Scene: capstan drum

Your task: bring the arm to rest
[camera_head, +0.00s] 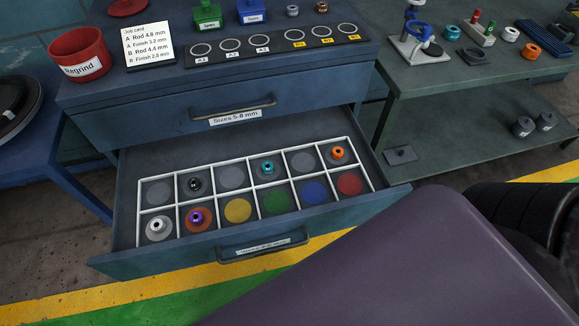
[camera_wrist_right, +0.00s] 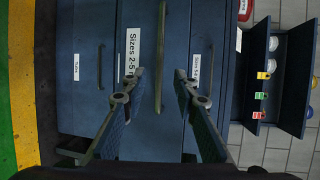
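My right gripper (camera_wrist_right: 158,82) shows in the right wrist view with its two fingers spread apart and nothing between them. It faces the blue cabinet's drawer fronts, which appear sideways. A long drawer handle (camera_wrist_right: 161,60) lies beyond the gap between the fingers; I see no contact. In the head view a large purple-grey part of my own body (camera_head: 400,265) fills the lower right, and neither gripper shows there. The lower drawer (camera_head: 180,258) stands open, with a white-divided tray (camera_head: 262,185) holding several ring-shaped dies. The upper drawer (camera_head: 160,125), labelled Sizes 5-8 mm, is shut.
On the cabinet top are a red Regrind bowl (camera_head: 80,55), a job card (camera_head: 147,45), green and blue bins, and a black strip with ringed spots (camera_head: 275,46). A side bench (camera_head: 425,78) with tools stands right. A blue table with a dark round object (camera_head: 18,100) stands left.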

